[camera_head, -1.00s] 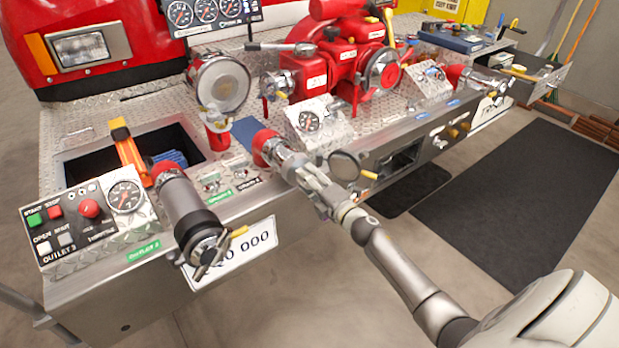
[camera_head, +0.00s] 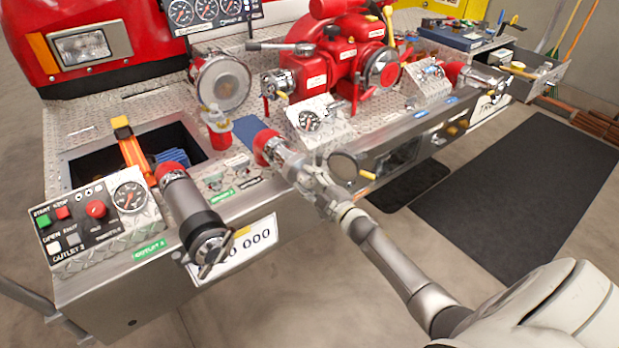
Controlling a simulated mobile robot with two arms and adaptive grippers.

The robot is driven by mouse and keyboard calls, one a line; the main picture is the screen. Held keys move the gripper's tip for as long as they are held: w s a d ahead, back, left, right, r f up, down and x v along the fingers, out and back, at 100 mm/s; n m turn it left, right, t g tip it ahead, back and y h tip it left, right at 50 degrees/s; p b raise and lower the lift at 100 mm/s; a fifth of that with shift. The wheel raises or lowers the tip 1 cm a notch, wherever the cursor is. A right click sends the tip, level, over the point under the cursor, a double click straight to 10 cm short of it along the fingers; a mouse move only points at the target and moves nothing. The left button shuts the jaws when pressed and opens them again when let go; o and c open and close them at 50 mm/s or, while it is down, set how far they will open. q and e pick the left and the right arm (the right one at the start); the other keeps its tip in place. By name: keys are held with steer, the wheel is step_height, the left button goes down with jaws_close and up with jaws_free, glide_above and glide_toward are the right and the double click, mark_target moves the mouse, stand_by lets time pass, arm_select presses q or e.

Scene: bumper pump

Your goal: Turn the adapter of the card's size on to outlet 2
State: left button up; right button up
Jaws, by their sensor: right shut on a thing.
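A red-ringed outlet (camera_head: 264,144) sticks out of the bumper's middle. A silver metal adapter (camera_head: 287,160) sits at its front end, in line with it. My right gripper (camera_head: 308,174) is shut on the adapter; its fingers hide the adapter's front, and I cannot tell how far it is threaded on. A green label (camera_head: 217,195) sits on the bumper to the left, its text too small to read surely. A longer grey outlet pipe (camera_head: 192,210) with a dark cap and handle stands further left. The size card cannot be made out. My left gripper is not in view.
A control panel (camera_head: 92,222) with buttons and a gauge is at the left. A red pump (camera_head: 335,65) stands behind. A dark mat (camera_head: 520,195) lies on the floor.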

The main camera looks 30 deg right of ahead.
steer(key=m, duration=0.2)
steer(key=shift+m+p, duration=0.3)
steer(key=shift+p, duration=0.05)
steer(key=o, duration=1)
steer(key=shift+c, duration=0.2)
steer(key=o, duration=0.5)
steer(key=shift+s+r, duration=0.1)
steer(key=shift+c, duration=0.2)
steer(key=o, duration=0.4)
